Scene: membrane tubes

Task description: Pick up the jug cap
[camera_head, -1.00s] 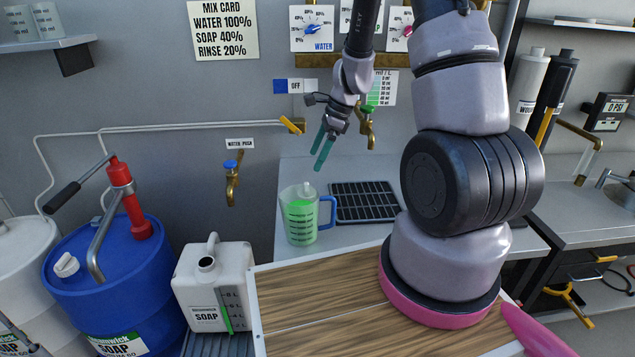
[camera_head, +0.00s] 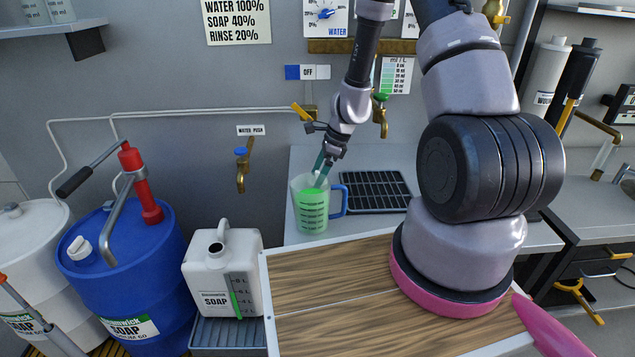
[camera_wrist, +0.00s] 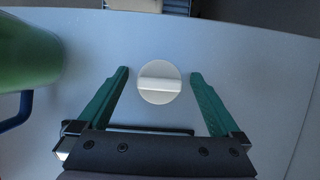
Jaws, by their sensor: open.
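The jug cap (camera_wrist: 159,88) is a round white disc with a raised bar across its top. In the wrist view it lies on the pale grey counter, between my fingertips with a gap on both sides. My gripper (camera_wrist: 160,74) is open, with one green finger on each side of the cap. In the head view my gripper (camera_head: 323,165) points down just behind the measuring jug, and I cannot make out the cap there. The white soap jug (camera_head: 218,278) stands at left with its neck open and uncapped.
The measuring jug (camera_head: 313,208) of green liquid stands close by; its green side (camera_wrist: 25,50) fills the wrist view's left edge. A dark grid tray (camera_head: 375,190) lies to its right. A brass tap (camera_head: 381,118) is on the wall above.

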